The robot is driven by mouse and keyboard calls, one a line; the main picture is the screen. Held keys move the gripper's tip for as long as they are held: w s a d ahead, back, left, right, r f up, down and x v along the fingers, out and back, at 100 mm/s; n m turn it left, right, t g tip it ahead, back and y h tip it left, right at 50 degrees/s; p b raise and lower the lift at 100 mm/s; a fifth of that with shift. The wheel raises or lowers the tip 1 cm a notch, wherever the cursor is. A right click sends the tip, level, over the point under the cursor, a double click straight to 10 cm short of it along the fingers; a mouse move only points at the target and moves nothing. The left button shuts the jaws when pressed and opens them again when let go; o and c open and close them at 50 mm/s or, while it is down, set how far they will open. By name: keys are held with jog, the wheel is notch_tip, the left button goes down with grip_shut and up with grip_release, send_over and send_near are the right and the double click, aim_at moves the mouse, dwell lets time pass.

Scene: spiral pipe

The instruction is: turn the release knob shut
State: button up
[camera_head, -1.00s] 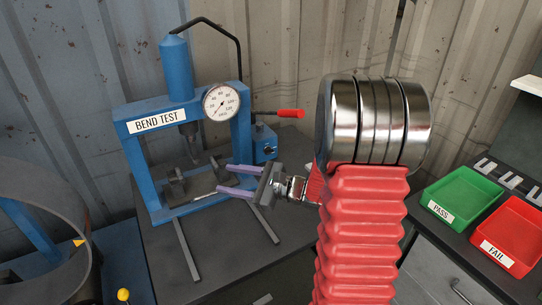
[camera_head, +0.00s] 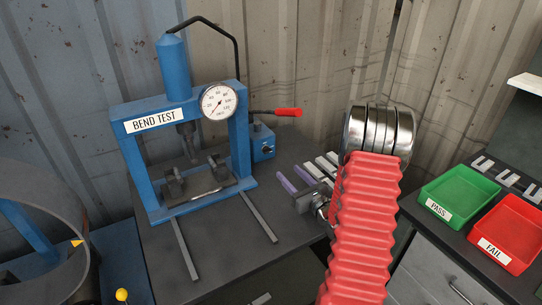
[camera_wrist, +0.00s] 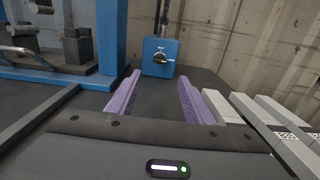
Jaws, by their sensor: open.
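The release knob (camera_wrist: 161,60) is a small metal knob on the front of the blue pump box (camera_wrist: 153,46), straight ahead in the wrist view. In the head view the blue box (camera_head: 263,142) stands right of the bend test press, with the knob (camera_head: 267,149) small on its face. My gripper (camera_wrist: 157,82) is open and empty. Its two purple fingers point at the box, apart from the knob. In the head view my gripper (camera_head: 286,178) is low over the bench, right of the press. Which way the knob is turned I cannot tell.
The blue bend test press (camera_head: 130,160) with its gauge (camera_head: 219,102) stands left of the box. A red-handled lever (camera_head: 288,112) sticks out above the box. Several pale bars (camera_wrist: 240,115) lie right of my gripper. Green (camera_head: 460,195) and red (camera_head: 512,232) trays are far right.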

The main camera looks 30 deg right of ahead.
aim_at(268, 152)
jog(key=w, duration=1.3)
jog(key=shift+w+d, duration=0.35)
jog(key=shift+c, duration=0.5)
jog(key=c, duration=0.9)
jog(key=shift+a, duration=0.15)
jog(key=shift+c, duration=0.4)
jog(key=shift+o, duration=0.2)
